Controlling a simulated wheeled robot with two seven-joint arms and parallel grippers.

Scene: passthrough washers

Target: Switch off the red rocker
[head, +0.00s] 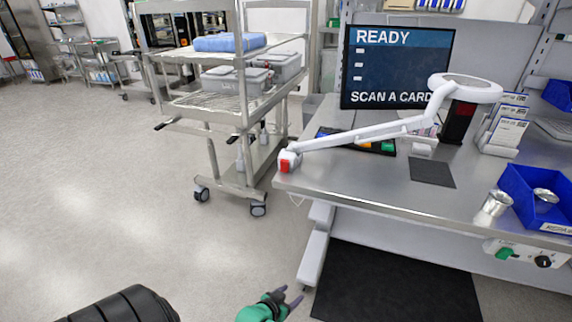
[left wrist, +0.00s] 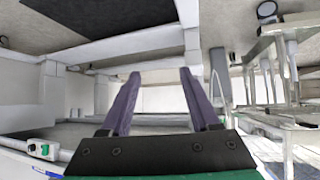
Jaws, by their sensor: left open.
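The red rocker (head: 285,166) is a small red switch on the white base of the lamp (head: 366,131), at the left front corner of the steel bench. Whether it is on or off is too small to tell. My left gripper (head: 290,296) is low in front of the bench, at the bottom of the head view, well below and apart from the rocker. In the left wrist view its two purple-grey fingers (left wrist: 160,78) are spread with nothing between them. The rocker cannot be made out there. My right gripper is out of view.
The steel bench (head: 380,190) carries a screen (head: 397,68), a dark mat (head: 432,172) and a blue bin (head: 535,198). A control box (head: 527,252) hangs under its front edge. A wire cart (head: 205,100) stands left of the bench. Floor at left is free.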

